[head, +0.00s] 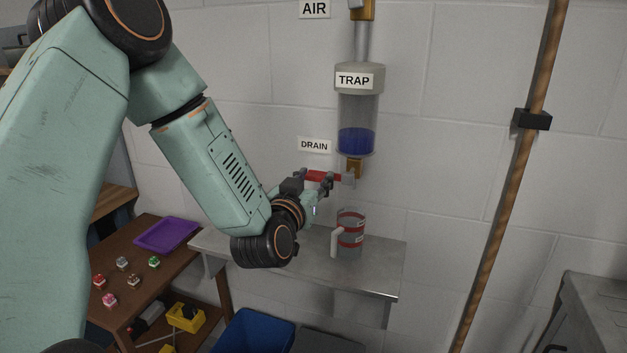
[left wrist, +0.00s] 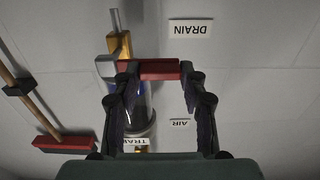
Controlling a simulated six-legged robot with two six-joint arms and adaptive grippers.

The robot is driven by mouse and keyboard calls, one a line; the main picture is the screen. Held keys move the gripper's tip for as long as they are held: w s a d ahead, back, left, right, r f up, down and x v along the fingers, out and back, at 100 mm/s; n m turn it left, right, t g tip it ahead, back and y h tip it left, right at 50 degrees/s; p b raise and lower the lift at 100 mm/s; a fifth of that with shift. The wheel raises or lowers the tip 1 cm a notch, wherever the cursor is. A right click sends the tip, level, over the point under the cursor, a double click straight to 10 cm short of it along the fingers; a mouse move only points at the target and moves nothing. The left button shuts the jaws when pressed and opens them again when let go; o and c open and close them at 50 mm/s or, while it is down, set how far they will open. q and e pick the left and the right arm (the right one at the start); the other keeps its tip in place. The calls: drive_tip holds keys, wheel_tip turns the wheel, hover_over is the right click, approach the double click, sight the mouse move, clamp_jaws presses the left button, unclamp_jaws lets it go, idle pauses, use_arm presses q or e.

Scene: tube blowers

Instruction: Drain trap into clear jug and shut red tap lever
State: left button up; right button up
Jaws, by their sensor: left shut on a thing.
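The clear trap (head: 357,108), labelled TRAP, hangs on the wall with blue liquid (head: 356,142) in its lower part. Below it is a brass drain valve (head: 355,167) with a red tap lever (head: 322,176) pointing left, about level. My left gripper (head: 316,183) is shut on the lever; in the left wrist view the red lever (left wrist: 150,69) lies between the fingertips (left wrist: 160,82). The clear jug (head: 351,226), with red bands and a pale handle, stands upright on the metal shelf under the drain. I see no blue in it. My right gripper is out of view.
The metal shelf (head: 376,262) is bare around the jug. A wooden table (head: 170,268) at left holds a purple tray (head: 166,234) and several small blocks. A blue bin (head: 254,332) is below. A broom handle (head: 508,190) leans at right.

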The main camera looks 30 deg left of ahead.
use_arm(q)
clamp_jaws()
drive_tip(key=shift+r, duration=0.1)
drive_tip(key=r+m+p, duration=0.1)
drive_tip(key=m+p, duration=0.2)
drive_tip(key=d+r+m+p, duration=0.1)
drive_tip(key=r+m+p, duration=0.1)
drive_tip(key=m+p, duration=0.1)
drive_tip(key=d+r+m+p, duration=0.1)
drive_tip(key=m+p, duration=0.2)
drive_tip(key=shift+w+d+r+m, duration=0.15)
drive_tip(key=shift+w+r+m, duration=0.15)
drive_tip(key=shift+r+m, duration=0.1)
drive_tip(key=shift+w+d+r+m+p, duration=0.15)
drive_tip(key=shift+d+m+p, duration=0.25)
drive_tip(key=shift+m, duration=0.3)
drive_tip(key=shift+d+r+m+p, duration=0.15)
drive_tip(key=shift+d+m+p, duration=0.2)
drive_tip(key=shift+m, duration=0.35)
